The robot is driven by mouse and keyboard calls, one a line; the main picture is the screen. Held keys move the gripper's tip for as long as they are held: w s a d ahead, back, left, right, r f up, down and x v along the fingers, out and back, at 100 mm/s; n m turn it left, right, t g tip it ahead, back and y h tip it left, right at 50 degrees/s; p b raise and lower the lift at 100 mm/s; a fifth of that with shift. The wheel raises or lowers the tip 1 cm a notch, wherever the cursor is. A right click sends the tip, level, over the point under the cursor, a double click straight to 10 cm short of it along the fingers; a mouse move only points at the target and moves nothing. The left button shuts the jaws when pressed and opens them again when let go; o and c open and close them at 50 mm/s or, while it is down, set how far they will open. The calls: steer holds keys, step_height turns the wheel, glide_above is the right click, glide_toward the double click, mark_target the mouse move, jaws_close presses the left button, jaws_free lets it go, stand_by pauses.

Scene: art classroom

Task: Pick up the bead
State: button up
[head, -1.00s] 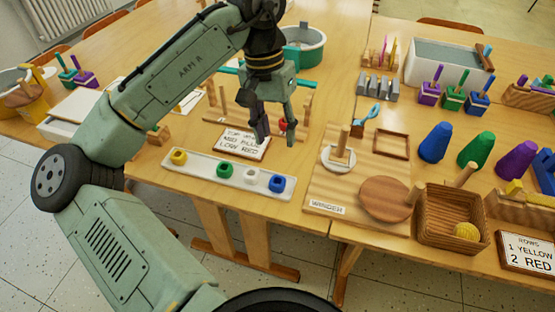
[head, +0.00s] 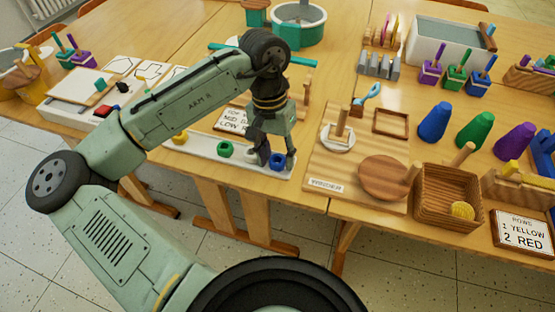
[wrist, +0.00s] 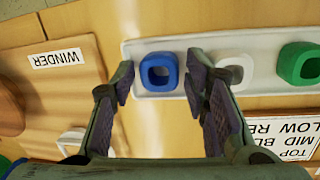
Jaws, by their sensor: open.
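The blue bead (wrist: 160,88) is a square-holed block near the end of a long white tray (wrist: 140,50). In the head view it shows between my fingers (head: 277,161). My gripper (wrist: 160,80) is open, with one finger on each side of the blue bead; in the wrist view both fingers look apart from it. The white bead (wrist: 243,66) is beside the right finger, which partly covers it. The green bead (wrist: 297,63) lies farther along the tray, and the yellow bead (head: 180,137) is near its left end.
A card (wrist: 282,137) reading TOP, MID BLUE, LOW RED lies behind the tray. The wooden WINDER board (head: 325,183) stands close on the right in the head view. A basket (head: 447,205) with a yellow ball is farther right.

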steer(key=c, duration=0.5)
steer(key=shift+r, duration=0.15)
steer(key=shift+c, duration=0.2)
steer(key=shift+r, duration=0.25)
step_height(320, 180, up, 3)
steer(key=shift+s+a+f+b, duration=0.15)
steer(key=shift+b, duration=0.3)
steer(key=s+a, duration=0.3)
steer(key=s, duration=0.1)
steer(key=s+a+r+b, duration=0.1)
steer(key=s+a, duration=0.2)
steer(key=s, duration=0.1)
steer(key=s+a+b, duration=0.1)
steer(key=s+a, duration=0.2)
steer(key=s, duration=0.1)
steer(key=shift+s+a+r, duration=0.1)
steer(key=shift+s+r, duration=0.2)
steer(key=shift+s, duration=0.05)
